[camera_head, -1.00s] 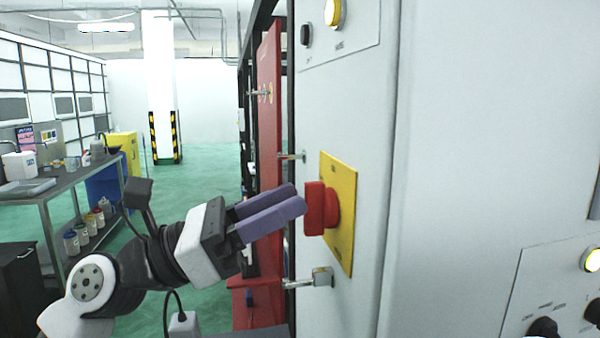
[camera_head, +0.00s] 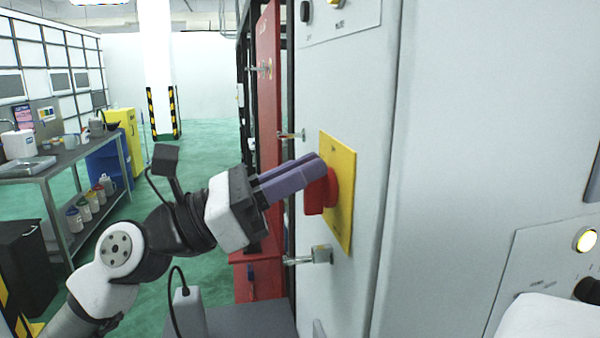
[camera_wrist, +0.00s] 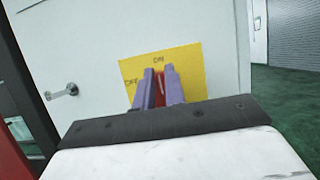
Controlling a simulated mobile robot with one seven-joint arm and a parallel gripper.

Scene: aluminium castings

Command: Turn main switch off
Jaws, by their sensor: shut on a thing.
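The main switch is a red rotary handle (camera_head: 316,194) on a yellow plate (camera_head: 341,188), fixed to a light grey cabinet. My gripper (camera_head: 316,172) has its purple fingers shut on the red handle. In the wrist view the fingers (camera_wrist: 161,88) stand on both sides of the red handle (camera_wrist: 160,86), in front of the yellow plate (camera_wrist: 195,68). The plate shows "ON" at the top and "OFF" at the left. The handle points roughly towards "ON" in the wrist view. Its lower part is hidden by the fingers and gripper body.
The grey cabinet door (camera_head: 365,60) has a metal handle (camera_head: 312,256) below the plate. A panel with a lit lamp (camera_head: 586,240) is at the right. A red cabinet (camera_head: 268,130) stands behind. A metal workbench (camera_head: 50,168) is at the left, with open green floor between.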

